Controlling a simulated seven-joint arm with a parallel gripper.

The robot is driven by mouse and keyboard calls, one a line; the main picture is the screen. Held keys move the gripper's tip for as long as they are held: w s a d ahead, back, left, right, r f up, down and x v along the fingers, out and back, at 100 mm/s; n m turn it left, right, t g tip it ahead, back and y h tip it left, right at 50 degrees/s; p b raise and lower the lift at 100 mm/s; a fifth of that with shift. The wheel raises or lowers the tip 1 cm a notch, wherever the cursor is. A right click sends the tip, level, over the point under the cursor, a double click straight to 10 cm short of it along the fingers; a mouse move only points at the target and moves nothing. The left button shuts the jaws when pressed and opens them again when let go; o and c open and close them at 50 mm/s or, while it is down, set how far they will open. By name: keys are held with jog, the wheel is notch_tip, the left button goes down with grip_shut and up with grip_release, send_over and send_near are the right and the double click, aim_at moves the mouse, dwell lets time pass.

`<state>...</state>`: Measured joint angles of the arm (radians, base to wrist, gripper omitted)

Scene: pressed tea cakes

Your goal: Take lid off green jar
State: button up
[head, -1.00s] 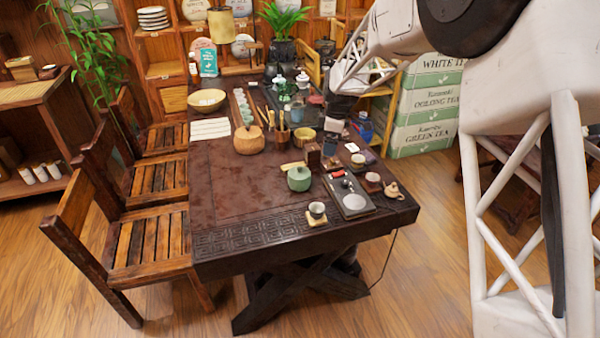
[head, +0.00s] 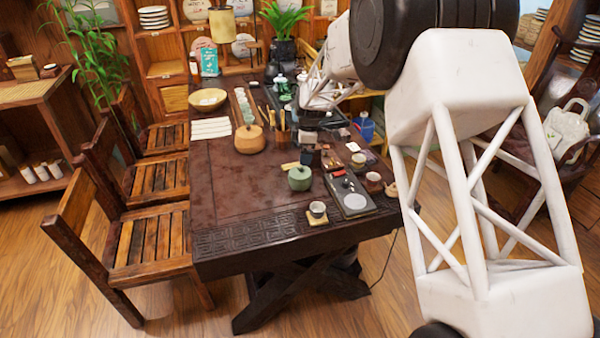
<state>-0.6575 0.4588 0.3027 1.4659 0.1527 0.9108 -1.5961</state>
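The green jar (head: 300,179) is small and round and stands on the dark table near its front part. Its top looks covered by a lid of the same green, with a small bump in the middle. My gripper (head: 307,157) hangs pointing down just behind the jar and slightly to its right, seemingly above the jar's level. The fingers are small and dark, so I cannot tell whether they are open or shut. Nothing can be made out between them.
A small cup on a coaster (head: 317,211) stands in front. The table's left front (head: 235,190) is clear.

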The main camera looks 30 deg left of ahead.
aim_at(300, 167)
jog(key=shift+a+f, duration=0.1)
jog(key=shift+f, duration=1.05)
jog(key=shift+s, duration=0.1)
jog(key=shift+s+a+f, duration=0.1)
jog(key=shift+a+f, duration=0.15)
jog(key=shift+f, duration=1.05)
jog(key=shift+s+a+f, duration=0.1)
jog(key=shift+a+f, duration=0.1)
jog(key=shift+f, duration=1.05)
jog(key=shift+c, duration=0.2)
jog(key=shift+f, duration=0.1)
jog(key=c, duration=1.1)
